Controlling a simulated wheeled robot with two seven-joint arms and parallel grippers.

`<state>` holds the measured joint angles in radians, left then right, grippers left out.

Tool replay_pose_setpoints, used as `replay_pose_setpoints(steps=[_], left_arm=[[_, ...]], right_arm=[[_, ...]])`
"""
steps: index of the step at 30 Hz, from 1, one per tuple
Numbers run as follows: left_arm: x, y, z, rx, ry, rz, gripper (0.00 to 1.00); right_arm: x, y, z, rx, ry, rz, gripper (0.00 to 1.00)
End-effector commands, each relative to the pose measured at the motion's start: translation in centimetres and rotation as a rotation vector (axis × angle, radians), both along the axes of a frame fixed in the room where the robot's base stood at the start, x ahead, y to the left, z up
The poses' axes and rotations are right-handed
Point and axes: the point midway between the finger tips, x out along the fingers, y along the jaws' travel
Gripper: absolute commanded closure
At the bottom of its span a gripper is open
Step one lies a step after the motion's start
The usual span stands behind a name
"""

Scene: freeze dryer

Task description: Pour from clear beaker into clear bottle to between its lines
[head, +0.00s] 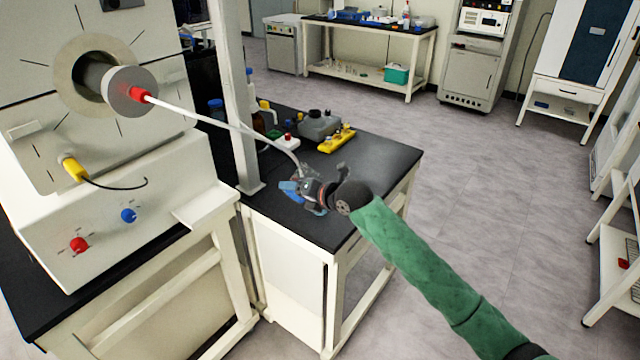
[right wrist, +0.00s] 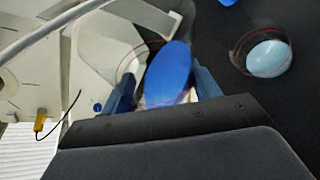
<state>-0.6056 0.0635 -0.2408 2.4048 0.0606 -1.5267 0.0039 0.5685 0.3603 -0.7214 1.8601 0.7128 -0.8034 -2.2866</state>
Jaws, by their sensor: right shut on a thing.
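My right gripper (head: 304,190) is over the near part of the black bench top, its arm coming in from the lower right. In the right wrist view, the gripper (right wrist: 165,95) is shut on a clear vessel holding deep blue liquid (right wrist: 168,75), which looks like the clear beaker. To its right, apart from it, stands a second clear vessel with pale blue contents (right wrist: 268,58) and thin reddish rings, which may be the clear bottle. I cannot make out its level against any lines. In the head view the gripper largely hides both vessels. My left gripper is not in view.
A white hose (head: 220,122) runs from the freeze dryer's port (head: 130,92) down close to my gripper. A white post (head: 238,100) stands left of it. A yellow rack (head: 337,139), a grey container (head: 318,124) and bottles stand behind. The bench's right end (head: 385,160) is clear.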

Motion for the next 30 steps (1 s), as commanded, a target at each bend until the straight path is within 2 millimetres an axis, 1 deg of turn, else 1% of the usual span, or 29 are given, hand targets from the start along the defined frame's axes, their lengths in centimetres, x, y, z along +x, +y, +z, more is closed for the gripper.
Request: replay_pose_setpoints(steps=[6, 11, 30], left_arm=[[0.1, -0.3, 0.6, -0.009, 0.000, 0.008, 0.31], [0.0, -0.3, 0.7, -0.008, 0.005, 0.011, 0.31], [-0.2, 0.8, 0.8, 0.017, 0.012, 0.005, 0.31]], right_arm=[[0.0, 0.0, 0.1, 0.010, 0.008, 0.000, 0.66], [0.0, 0.0, 0.2, 0.017, 0.015, -0.001, 0.66], [-0.1, 0.1, 0.5, 0.047, 0.038, 0.000, 0.66]])
